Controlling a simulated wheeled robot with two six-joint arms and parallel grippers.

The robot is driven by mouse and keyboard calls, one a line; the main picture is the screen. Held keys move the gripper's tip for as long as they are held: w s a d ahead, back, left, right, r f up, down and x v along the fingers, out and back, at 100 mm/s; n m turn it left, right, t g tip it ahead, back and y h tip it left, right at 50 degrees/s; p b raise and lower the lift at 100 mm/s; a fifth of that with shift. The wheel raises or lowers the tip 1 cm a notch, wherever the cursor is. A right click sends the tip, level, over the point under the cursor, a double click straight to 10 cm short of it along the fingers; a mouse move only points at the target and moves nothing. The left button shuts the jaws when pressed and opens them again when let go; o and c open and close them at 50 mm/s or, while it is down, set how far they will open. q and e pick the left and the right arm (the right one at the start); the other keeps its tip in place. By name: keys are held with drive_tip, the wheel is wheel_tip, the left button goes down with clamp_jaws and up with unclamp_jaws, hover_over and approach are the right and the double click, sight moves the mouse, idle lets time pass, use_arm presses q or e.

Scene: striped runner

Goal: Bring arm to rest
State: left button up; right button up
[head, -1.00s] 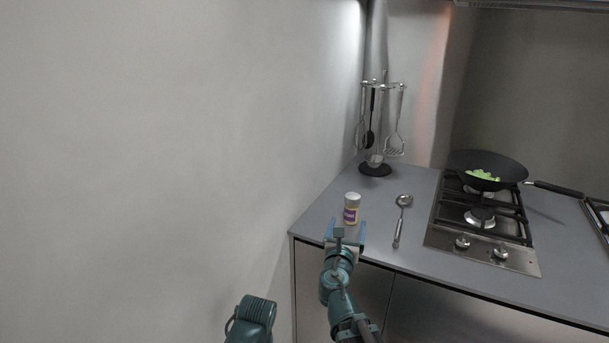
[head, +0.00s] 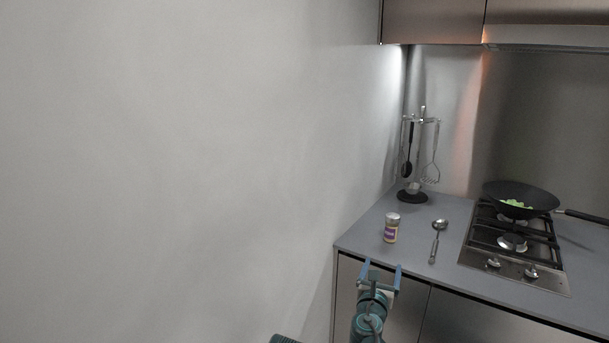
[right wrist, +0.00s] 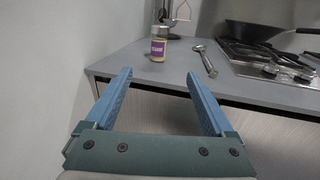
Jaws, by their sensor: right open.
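My right gripper (head: 381,273) is open and empty, in front of the counter's front edge. It also shows in the right wrist view (right wrist: 160,84), with its two blue fingers apart and nothing between them. A spice jar (head: 391,228) with a purple label and pale lid stands upright on the counter, beyond the fingertips and apart from them. The jar also shows in the right wrist view (right wrist: 158,46). My left gripper is not in view; only a sliver of a teal arm part shows at the bottom edge of the head view.
The grey counter (head: 400,259) holds a ladle (head: 435,246), a utensil stand (head: 412,196) and a gas hob (head: 520,275) with a black wok (head: 522,199) holding green pieces. A wall (head: 180,150) fills the left. Cabinets hang above.

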drive_tip(key=s+a+f+m+g, duration=0.2)
drive_tip(key=s+f+m+g, duration=0.75)
drive_tip(key=f+m, duration=0.65)
drive_tip(key=s+a+f+m+g+y, duration=0.2)
drive_tip(key=s+a+f+m+g, duration=0.1)
drive_tip(key=s+a+m, duration=0.35)
drive_tip(key=s+a+f+m+g+y, duration=0.3)
drive_tip(key=s+a+m+g, duration=0.15)
drive_tip(key=s, duration=0.35)
wheel_tip(320, 180, up, 14)
drive_tip(key=s+a+p, duration=0.1)
drive_tip(key=p, duration=1.3)
drive_tip(key=shift+s+r+m, duration=0.15)
drive_tip(key=shift+s+m, duration=0.2)
drive_tip(key=shift+m, duration=0.05)
